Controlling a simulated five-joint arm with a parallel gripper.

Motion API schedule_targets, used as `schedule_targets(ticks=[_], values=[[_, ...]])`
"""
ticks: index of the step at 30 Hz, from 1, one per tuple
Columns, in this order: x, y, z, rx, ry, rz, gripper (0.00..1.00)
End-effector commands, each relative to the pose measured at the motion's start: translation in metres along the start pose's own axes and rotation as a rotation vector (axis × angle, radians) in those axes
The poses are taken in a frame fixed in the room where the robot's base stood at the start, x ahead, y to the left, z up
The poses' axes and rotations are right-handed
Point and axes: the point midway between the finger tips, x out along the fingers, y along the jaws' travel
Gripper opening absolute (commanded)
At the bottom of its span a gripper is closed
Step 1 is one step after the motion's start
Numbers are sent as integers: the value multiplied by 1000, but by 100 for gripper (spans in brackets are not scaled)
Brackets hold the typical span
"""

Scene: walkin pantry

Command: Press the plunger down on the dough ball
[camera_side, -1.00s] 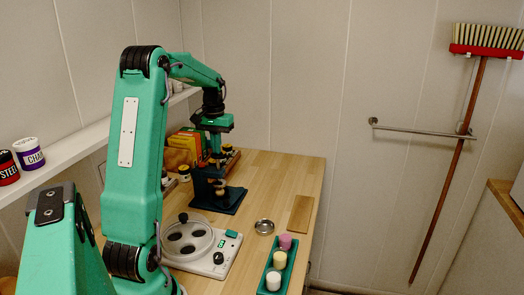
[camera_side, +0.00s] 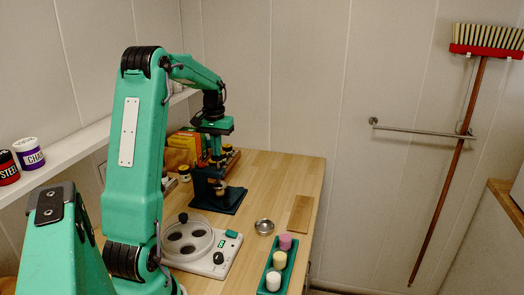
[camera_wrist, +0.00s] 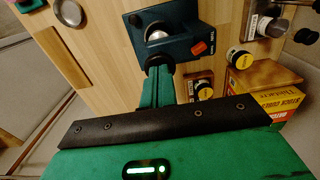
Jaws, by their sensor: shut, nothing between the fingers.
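A dark teal press (camera_side: 228,203) stands on the wooden counter in the side view, with its flat base and upright column. It also shows in the wrist view (camera_wrist: 190,42), with a round pale metal part (camera_wrist: 157,34). My gripper (camera_side: 217,158) is shut and empty, pointing down over the top of the press. In the wrist view my gripper (camera_wrist: 158,68) reaches to the press head. Whether it touches the plunger cannot be told. A small tan shape (camera_side: 221,189) low in the press seems to be the dough ball, mostly hidden under the plunger.
A small metal dish (camera_side: 264,227), a wooden board (camera_side: 300,213) and a green tray (camera_side: 264,276) of coloured pieces lie right. Jars and boxes (camera_side: 185,145) crowd behind.

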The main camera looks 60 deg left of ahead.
Motion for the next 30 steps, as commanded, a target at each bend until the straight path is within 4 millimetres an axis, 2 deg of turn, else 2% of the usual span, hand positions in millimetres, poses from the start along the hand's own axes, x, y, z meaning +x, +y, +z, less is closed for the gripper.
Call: schedule_targets(ticks=[30], values=[[9, 0, 0, 0, 0, 0, 0]])
